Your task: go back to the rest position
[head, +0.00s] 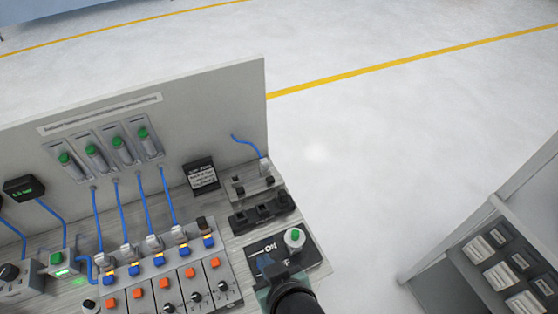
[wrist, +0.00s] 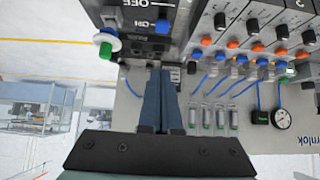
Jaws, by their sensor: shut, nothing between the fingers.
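My gripper (head: 267,266) is low in the head view, over the near part of the black ON panel (head: 284,250) at the bench's right end. The panel carries a white and green knob (head: 295,240), just right of the fingertips in the head view. The knob shows apart from the fingers in the wrist view (wrist: 106,44). Whether the fingertips touch the panel I cannot tell.
A grey upright board (head: 215,105) with several green-capped tubes backs the bench. A row of switch modules (head: 170,280) with orange and blue buttons stands left of my gripper. A grey cabinet (head: 455,275) stands at the right. The floor (head: 360,170) between is clear.

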